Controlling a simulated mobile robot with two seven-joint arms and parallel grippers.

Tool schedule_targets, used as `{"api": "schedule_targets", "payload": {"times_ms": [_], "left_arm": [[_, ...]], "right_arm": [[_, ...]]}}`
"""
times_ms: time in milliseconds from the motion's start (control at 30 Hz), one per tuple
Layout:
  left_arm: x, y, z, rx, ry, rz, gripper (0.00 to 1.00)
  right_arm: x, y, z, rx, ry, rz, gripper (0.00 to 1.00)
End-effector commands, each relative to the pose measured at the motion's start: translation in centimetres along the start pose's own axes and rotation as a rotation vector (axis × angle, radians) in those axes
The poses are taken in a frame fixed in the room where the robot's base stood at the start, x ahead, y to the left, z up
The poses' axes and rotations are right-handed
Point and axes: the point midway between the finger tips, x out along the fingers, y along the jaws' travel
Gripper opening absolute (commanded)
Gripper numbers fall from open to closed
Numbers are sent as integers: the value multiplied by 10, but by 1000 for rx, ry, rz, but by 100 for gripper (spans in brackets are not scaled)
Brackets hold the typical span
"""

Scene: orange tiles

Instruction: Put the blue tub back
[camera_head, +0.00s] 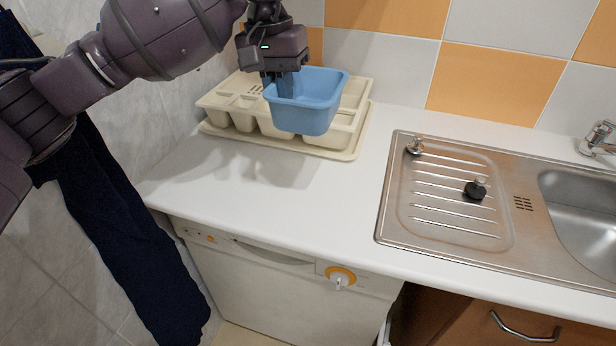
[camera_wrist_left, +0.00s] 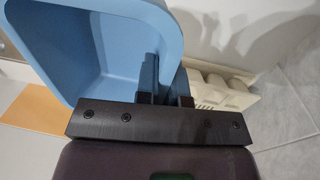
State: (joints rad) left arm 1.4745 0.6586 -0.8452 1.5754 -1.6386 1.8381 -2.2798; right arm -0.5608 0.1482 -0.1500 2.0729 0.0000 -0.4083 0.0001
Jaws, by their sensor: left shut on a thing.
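The blue tub (camera_head: 308,99) is held in the air by my left gripper (camera_head: 281,84). The gripper is shut on the tub's left wall, and the tub is roughly upright with its opening up. In the head view the tub overlaps the cream tray (camera_head: 222,127) behind it; I cannot tell whether they touch. In the left wrist view the tub (camera_wrist_left: 100,45) fills the upper left, with the gripper fingers (camera_wrist_left: 163,85) at its wall, and part of the cream tray (camera_wrist_left: 222,90) shows beyond. My right gripper is not in view.
The white counter (camera_head: 310,215) is clear in front of the tray. To the right is a metal sink with a ribbed drainboard (camera_head: 450,215) carrying a black stopper (camera_head: 475,190) and a small metal piece (camera_head: 415,147). Tiled walls close off the back and left. A dark cloth (camera_head: 125,235) hangs at left.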

Motion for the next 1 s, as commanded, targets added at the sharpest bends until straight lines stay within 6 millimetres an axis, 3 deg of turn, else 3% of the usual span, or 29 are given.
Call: {"api": "schedule_targets", "payload": {"times_ms": [167, 733, 1000], "left_arm": [[7, -1, 0, 0, -2, 1, 0], [125, -13, 2, 0, -5, 2, 0], [155, -16, 1, 0, 0, 1, 0]], "right_arm": [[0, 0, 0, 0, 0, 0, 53], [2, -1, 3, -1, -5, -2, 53], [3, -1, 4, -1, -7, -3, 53]]}}
